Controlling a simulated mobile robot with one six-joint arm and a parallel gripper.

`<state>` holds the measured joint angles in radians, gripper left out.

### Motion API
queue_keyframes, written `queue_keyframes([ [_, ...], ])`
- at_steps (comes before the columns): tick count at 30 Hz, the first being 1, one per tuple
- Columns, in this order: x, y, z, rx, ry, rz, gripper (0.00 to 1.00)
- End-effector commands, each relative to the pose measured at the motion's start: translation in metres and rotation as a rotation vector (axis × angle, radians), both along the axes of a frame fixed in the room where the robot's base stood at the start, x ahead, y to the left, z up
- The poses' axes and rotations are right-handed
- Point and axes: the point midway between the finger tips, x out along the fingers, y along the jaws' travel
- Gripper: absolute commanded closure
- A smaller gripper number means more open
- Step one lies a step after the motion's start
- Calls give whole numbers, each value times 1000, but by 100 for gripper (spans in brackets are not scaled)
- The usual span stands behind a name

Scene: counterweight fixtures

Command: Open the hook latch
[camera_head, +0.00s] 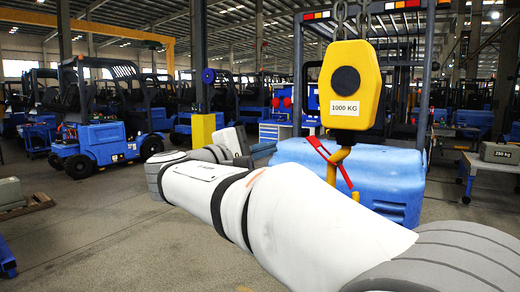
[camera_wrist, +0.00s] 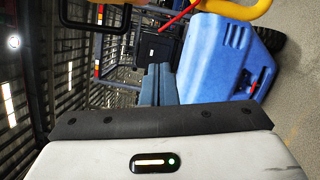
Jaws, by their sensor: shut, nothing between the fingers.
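The yellow hook block (camera_head: 350,84), labelled 1000 KG, hangs from two chains. Its yellow hook (camera_head: 332,170) is below, its lower part hidden behind my white arm. The red latch (camera_head: 328,160) slants down to the right across the hook. In the wrist view, part of the yellow hook (camera_wrist: 232,9) and the red latch (camera_wrist: 180,15) show at the top edge, cut off. My gripper (camera_head: 265,149) is left of the hook and apart from it. Its two blue-grey fingers (camera_wrist: 158,67) lie together, shut and empty, with a gap to the latch.
A blue forklift (camera_head: 385,178) stands behind the hook. A grey 250 kg weight (camera_head: 499,153) rests on a stand at right. Another weight (camera_head: 10,192) sits on a pallet at left. More forklifts (camera_head: 105,138) fill the background. Open floor (camera_head: 90,230) lies at left.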

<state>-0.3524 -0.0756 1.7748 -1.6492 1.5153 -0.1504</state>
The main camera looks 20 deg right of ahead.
Motion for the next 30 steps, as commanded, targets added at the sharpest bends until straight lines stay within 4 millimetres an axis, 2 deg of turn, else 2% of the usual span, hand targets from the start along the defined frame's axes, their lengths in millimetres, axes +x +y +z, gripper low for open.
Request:
queue_keyframes([
  [5, -1, -3, -5, 16, 9, 0, 100],
  [8, -7, -13, -30, 93, 49, -1, 100],
  [11, -21, -27, -78, 254, 114, -6, 100],
  [15, -61, -36, -170, 587, 195, -37, 100],
  [18, -95, -28, -231, 846, 212, -81, 100],
  [21, -129, -10, -282, 1102, 191, -141, 100],
  [25, -163, 18, -328, 1385, 120, -229, 100],
  [30, -186, 45, -357, 1621, 15, -323, 100],
])
